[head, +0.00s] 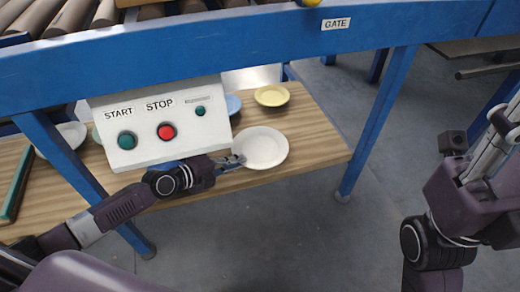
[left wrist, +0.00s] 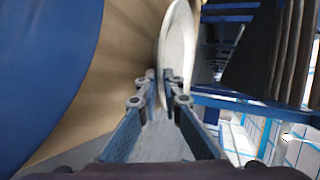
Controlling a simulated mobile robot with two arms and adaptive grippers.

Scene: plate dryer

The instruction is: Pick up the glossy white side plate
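The glossy white side plate (head: 262,148) is at the front right of the wooden shelf, face up. My left gripper (head: 238,161) is at its left rim. In the left wrist view the plate (left wrist: 178,40) appears edge-on, with its rim between the two fingertips (left wrist: 160,76), which are close together on it. I cannot tell whether the plate touches the shelf. My right arm shows at the right edge of the head view, but its gripper is not seen.
A yellow plate (head: 272,95) and a partly hidden blue plate (head: 234,104) lie behind. Another white plate (head: 72,134) lies at left, partly behind a blue leg. The control box (head: 160,124) with START and STOP buttons hangs above the shelf. A blue conveyor beam (head: 240,50) crosses overhead.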

